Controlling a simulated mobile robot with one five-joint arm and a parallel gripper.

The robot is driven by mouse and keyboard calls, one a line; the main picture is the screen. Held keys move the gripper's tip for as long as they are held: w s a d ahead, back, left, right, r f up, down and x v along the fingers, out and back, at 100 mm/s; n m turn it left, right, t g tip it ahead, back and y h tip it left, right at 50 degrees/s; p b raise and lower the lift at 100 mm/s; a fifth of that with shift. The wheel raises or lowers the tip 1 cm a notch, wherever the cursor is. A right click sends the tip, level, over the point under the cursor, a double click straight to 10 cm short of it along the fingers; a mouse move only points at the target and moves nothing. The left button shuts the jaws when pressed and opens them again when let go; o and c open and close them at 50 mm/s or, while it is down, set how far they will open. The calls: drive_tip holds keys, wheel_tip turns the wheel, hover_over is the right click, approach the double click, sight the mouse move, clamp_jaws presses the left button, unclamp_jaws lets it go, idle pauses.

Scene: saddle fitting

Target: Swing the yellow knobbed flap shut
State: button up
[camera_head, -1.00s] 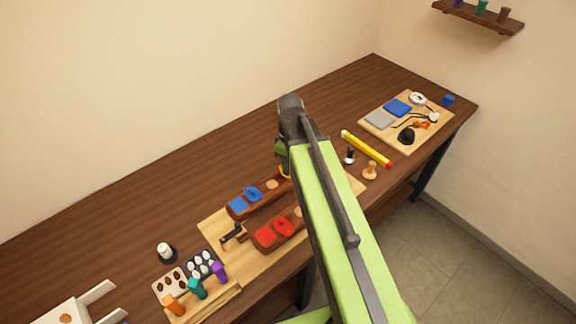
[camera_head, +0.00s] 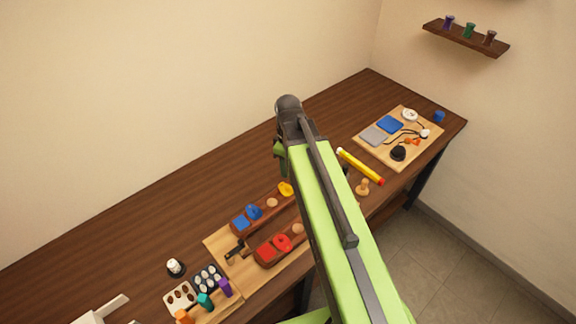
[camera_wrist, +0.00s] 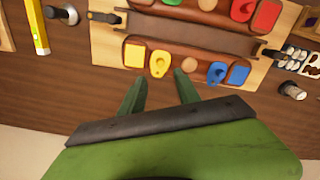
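The yellow knobbed flap (camera_wrist: 160,63) lies on a dark wooden bar, just right of a yellow square (camera_wrist: 134,55) in the wrist view and apart from it. In the head view the yellow flap (camera_head: 286,188) shows just left of my arm; its yellow square is hidden. My gripper (camera_wrist: 160,76) is open and empty, its two green fingers apart and pointing at the bar. The flap is a little beyond the fingertips, between their lines, and no contact shows. In the head view my arm hides the fingers.
On the same bar are a round wooden disc (camera_wrist: 190,63), a blue flap (camera_wrist: 216,72) and a blue square (camera_wrist: 238,75). A second bar carries a red flap (camera_head: 282,242). A yellow stick (camera_head: 360,166) lies to the right. The tabletop behind the bars is clear.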

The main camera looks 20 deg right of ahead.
wheel_tip(320, 180, up, 8)
drive_tip(key=p, duration=0.5)
drive_tip(key=shift+f+p, duration=0.25)
drive_tip(key=shift+p, duration=0.15)
drive_tip(key=shift+f, duration=0.1)
